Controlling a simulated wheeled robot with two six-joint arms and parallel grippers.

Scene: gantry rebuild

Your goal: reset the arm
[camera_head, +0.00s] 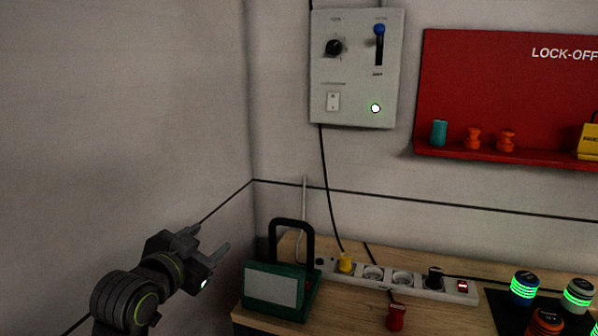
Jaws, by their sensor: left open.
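My left arm comes in at the lower left, and its dark gripper (207,244) is open and empty. It is in front of the left wall, to the left of the table and apart from everything there. My right gripper does not show in the head view.
A wooden table (365,322) bears a green box with a black handle (276,291), a power strip (404,279), a red plug (396,316) and several lit round items (523,287). A grey control panel (349,104) and red lock-off board (505,85) hang above.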

